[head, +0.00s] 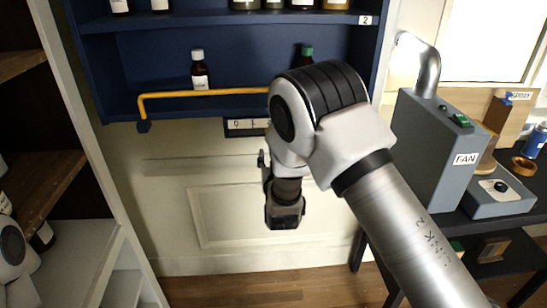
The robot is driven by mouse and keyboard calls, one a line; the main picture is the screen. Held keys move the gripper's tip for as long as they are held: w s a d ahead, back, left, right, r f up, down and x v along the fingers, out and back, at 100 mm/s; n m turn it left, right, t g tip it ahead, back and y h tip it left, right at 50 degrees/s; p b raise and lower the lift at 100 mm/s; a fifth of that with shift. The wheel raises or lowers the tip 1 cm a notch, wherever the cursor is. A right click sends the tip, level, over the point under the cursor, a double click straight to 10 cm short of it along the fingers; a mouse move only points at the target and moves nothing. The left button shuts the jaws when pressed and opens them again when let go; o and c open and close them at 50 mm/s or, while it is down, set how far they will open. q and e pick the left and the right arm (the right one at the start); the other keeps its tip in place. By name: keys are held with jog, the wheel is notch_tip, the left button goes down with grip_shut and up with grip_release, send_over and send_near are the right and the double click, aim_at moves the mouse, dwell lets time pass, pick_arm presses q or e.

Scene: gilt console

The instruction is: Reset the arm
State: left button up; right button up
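My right arm (400,225) reaches in from the lower right, with its large grey and black elbow joint in front of the blue shelf unit. The dark end of this arm, where my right gripper (285,212) is, hangs in front of the cream wall panel below the shelf. Its fingers cannot be made out, so its opening cannot be told, and I see no object in it. A part of my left arm (12,250) shows at the left edge; my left gripper is out of view.
A blue shelf unit (230,65) holds several bottles, with a yellow rail (205,93) along its lower shelf. A brown bottle (199,72) stands behind it. A grey box labelled FAN (437,150) stands at right on a dark table. Open shelving (95,262) stands at left.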

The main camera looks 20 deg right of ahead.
jog(key=shift+s, duration=0.2)
jog(key=s+d+f+g, duration=0.1)
jog(key=s+f+g, duration=0.1)
jog(key=s+f, duration=0.45)
jog(key=s+d+f+g+y, duration=0.1)
jog(key=s+f+g, duration=0.2)
jog(key=f, duration=0.6)
jog(key=s+d+f+g, duration=0.2)
jog(key=s+f, duration=0.3)
jog(key=f, duration=0.3)
jog(key=s+a+f+n+g+y, duration=0.1)
jog(key=s+f+g, duration=0.2)
jog(key=s, duration=0.6)
jog(key=s+a+f+n+g+y, duration=0.1)
jog(key=s+g, duration=0.3)
jog(key=s, duration=0.6)
jog(key=s+a+f+g+y, duration=0.2)
jog(key=s+f+g, duration=0.1)
jog(key=s, duration=0.7)
jog(key=shift+a+f+n+g, duration=0.15)
jog(key=shift+f+n+g, duration=0.2)
jog(key=shift+f, duration=0.45)
